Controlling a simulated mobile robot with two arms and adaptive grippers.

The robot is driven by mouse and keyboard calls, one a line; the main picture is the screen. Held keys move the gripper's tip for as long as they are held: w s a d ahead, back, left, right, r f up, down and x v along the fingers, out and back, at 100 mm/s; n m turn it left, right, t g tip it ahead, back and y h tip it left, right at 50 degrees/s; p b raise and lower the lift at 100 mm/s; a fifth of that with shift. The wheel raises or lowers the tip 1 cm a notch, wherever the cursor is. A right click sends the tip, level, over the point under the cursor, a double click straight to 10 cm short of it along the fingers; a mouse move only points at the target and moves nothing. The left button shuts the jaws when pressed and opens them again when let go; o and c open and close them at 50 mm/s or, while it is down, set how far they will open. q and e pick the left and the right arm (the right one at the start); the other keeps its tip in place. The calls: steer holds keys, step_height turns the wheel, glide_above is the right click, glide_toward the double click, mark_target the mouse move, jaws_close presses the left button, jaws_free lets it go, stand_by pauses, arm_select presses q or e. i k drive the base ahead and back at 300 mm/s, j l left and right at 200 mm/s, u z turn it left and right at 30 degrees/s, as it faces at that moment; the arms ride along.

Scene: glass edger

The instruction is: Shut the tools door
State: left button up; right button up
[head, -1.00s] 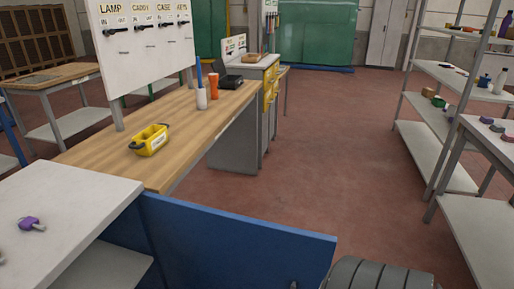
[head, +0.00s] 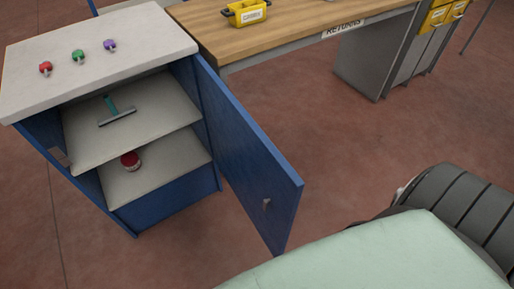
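The blue door (head: 245,160) stands wide open on the right side of a blue cabinet (head: 165,212) with a white top. It is hinged by the cabinet's right front edge and swings out towards the lower right. A small grey handle (head: 266,203) sits near its free edge. Inside the cabinet a teal squeegee-like tool (head: 113,108) lies on the upper shelf, and a round red-topped tin (head: 131,160) stands on the lower shelf. Neither of my grippers is in view.
Red, green and purple small items (head: 79,56) lie on the cabinet top. A wooden workbench (head: 300,28) with a yellow caddy (head: 246,13) adjoins the cabinet behind the door.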

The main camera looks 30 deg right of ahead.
mark_target(255, 170)
steer(key=l+u, duration=0.25)
steer(key=l, duration=0.75)
steer(key=l+u, duration=0.25)
steer(key=l, duration=0.8)
